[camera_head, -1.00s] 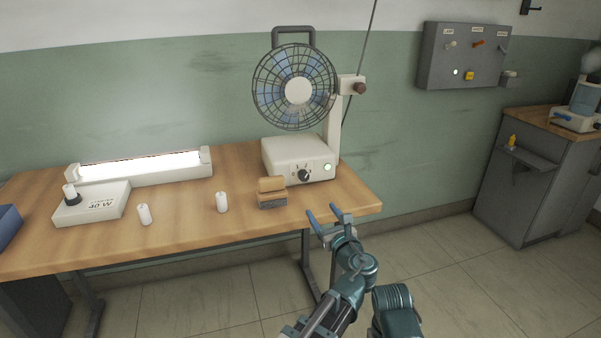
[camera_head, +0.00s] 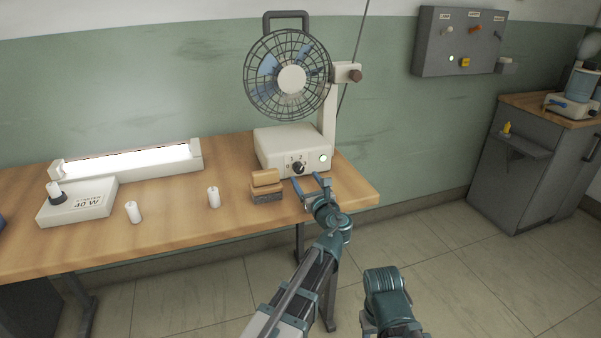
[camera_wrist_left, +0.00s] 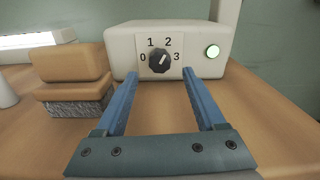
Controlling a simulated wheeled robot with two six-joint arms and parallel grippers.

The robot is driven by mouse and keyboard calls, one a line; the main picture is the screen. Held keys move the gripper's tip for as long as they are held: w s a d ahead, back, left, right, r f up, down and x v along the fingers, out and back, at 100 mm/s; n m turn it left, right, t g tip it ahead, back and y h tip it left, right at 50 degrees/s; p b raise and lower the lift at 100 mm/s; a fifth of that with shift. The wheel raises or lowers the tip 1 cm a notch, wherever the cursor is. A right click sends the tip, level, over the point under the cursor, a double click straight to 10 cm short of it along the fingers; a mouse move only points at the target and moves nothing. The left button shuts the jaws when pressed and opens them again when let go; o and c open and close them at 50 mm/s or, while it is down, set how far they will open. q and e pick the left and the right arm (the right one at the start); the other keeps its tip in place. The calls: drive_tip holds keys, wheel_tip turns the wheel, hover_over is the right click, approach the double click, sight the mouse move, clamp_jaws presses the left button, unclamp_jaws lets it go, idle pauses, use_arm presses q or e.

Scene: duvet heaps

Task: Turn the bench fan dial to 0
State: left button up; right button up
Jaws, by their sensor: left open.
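The bench fan (camera_head: 287,75) stands on the wooden bench, its box-shaped cream base (camera_head: 275,145) below the round cage. The black dial (camera_wrist_left: 159,61) is on the base's front, with 0, 1, 2 and 3 around it; its white mark points up and right, toward 2. The dial also shows in the head view (camera_head: 298,168). My right gripper is not in view.
Two stacked blocks (camera_wrist_left: 76,79), tan over grey, stand close left of my left gripper. White cylinders (camera_head: 213,197), a lit tube lamp (camera_head: 130,163) and a starter box (camera_head: 78,202) are farther left. The bench's right end (camera_head: 355,190) is clear. A grey switch panel (camera_head: 430,50) hangs on the wall.

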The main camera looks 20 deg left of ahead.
sight(300, 171)
use_arm(q)
drive_tip(key=shift+x, duration=2.6)
clamp_jaws()
